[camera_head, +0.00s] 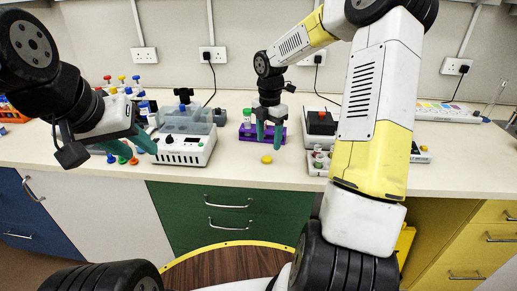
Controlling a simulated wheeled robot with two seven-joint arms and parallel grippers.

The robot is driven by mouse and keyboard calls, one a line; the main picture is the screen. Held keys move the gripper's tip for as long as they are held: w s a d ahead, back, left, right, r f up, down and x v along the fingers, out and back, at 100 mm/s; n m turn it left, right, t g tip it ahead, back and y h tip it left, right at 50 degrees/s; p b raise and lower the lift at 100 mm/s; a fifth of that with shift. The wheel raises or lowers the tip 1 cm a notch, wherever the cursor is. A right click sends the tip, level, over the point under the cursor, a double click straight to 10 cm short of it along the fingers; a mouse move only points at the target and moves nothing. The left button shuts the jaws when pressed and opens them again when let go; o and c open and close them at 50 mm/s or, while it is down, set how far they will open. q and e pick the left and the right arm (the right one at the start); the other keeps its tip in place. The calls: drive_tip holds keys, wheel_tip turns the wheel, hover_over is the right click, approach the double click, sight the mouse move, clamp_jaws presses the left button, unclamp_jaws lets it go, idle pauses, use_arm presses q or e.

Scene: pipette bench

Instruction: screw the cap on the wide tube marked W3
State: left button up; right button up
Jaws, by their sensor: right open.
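A purple rack (250,135) stands on the bench near the middle. A whitish tube with a green top (247,118) is at its left end; no W3 marking can be read at this size. A round yellow cap (266,160) lies on the bench just in front of the rack. My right gripper (270,138) points down at the rack, its teal fingers apart. Whether a tube stands between them is too small to tell. My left gripper (143,156) is at the left, in front of the colourful caps, with its teal fingers spread and nothing seen between them.
A white device with a grey translucent top (186,149) stands between my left gripper and the rack. A device with a black block (321,122) is right of the rack, partly behind my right arm. Several colourful caps stand at the left. The bench front around the yellow cap is clear.

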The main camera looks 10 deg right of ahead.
sight(267, 158)
drive_tip(key=shift+f, duration=0.4)
drive_tip(key=f, duration=0.4)
drive_tip(key=shift+s+a+f, duration=0.15)
drive_tip(key=shift+s+a, duration=0.2)
drive_tip(key=shift+s, duration=0.05)
drive_tip(key=shift+f, duration=0.45)
clamp_jaws()
